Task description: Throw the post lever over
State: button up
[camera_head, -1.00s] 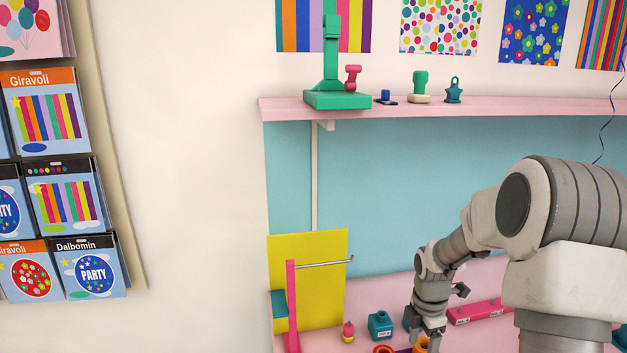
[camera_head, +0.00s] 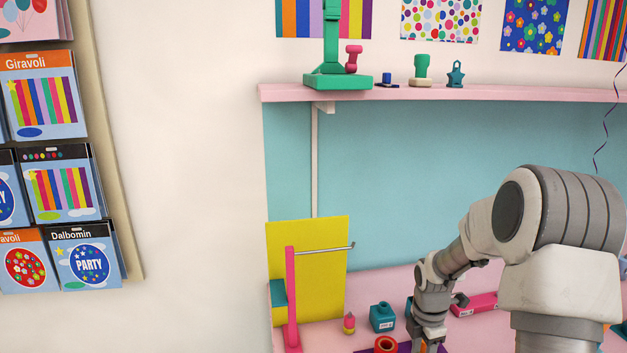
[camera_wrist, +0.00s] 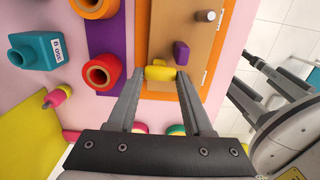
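In the wrist view, a yellow block-like piece (camera_wrist: 160,73) lies between or just beyond the fingertips of my gripper (camera_wrist: 161,77). The fingers stand apart, and I cannot tell whether they touch it. A small purple piece (camera_wrist: 181,53) is just above it, over a brown panel (camera_wrist: 165,30) with an orange edge. I cannot tell for sure which part is the post lever. In the head view, my gripper (camera_head: 428,346) points down at the bottom edge, its tips cut off. A pink post (camera_head: 291,300) with a metal rod (camera_head: 325,249) stands to its left.
Near my gripper are a teal bottle-like block (camera_head: 382,318), a red ring-shaped piece (camera_head: 386,345) and a pink-and-yellow piece (camera_head: 349,323). A pink bar (camera_head: 474,304) lies behind to the right. A pink shelf (camera_head: 520,93) with small objects runs above the counter.

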jog(key=c, duration=0.7)
jog(key=shift+w+d+f, duration=0.1)
jog(key=shift+d+f, duration=0.15)
jog(key=shift+d, duration=0.6)
jog(key=shift+w+d+f, duration=0.1)
jog(key=shift+d+f, duration=0.25)
jog(key=shift+d, duration=0.4)
jog(key=shift+w+d+f, duration=0.1)
jog(key=shift+d+f, duration=0.3)
jog(key=shift+d, duration=0.25)
jog(key=shift+d+f, duration=0.1)
jog(key=shift+f, duration=0.05)
